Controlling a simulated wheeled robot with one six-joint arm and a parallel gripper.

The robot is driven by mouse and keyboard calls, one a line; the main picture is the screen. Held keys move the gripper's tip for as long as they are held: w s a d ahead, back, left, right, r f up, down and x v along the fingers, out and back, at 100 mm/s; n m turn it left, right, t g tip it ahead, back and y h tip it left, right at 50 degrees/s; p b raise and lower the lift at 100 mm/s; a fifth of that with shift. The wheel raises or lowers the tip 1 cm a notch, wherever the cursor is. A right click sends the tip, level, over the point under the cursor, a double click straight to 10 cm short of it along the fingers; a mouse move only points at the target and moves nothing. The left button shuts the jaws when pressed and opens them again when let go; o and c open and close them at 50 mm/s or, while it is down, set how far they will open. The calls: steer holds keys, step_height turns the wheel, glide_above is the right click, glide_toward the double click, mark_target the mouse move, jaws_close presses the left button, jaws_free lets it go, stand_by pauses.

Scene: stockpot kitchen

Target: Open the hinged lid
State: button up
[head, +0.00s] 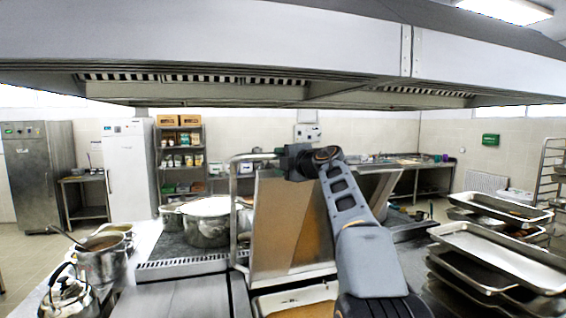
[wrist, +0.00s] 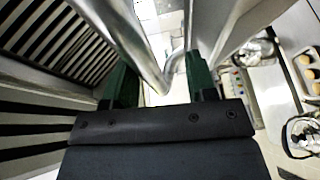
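The hinged lid (head: 285,225) is a broad metal panel standing steeply raised in the middle of the head view. A tubular handle bar (head: 234,210) runs along its left side. My gripper (head: 286,160) is at the lid's upper edge, near the top end of the bar; its fingertips are hard to make out there. In the wrist view my gripper (wrist: 162,75) has its two green fingers apart, with the bent handle bar (wrist: 143,50) passing between or just beyond them. I see no clear contact with the bar.
A pan with brown contents (head: 300,300) lies below the lid. A large stockpot (head: 208,228) stands on the cooktop to the left, with a kettle (head: 70,296) and a smaller pot (head: 102,262) nearer. Stacked trays (head: 500,255) are at right. The extractor hood (head: 220,45) hangs overhead.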

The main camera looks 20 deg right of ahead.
steer(key=shift+s, duration=0.15)
steer(key=b+v, duration=0.4)
steer(key=v, duration=0.9)
steer(key=shift+s, duration=0.25)
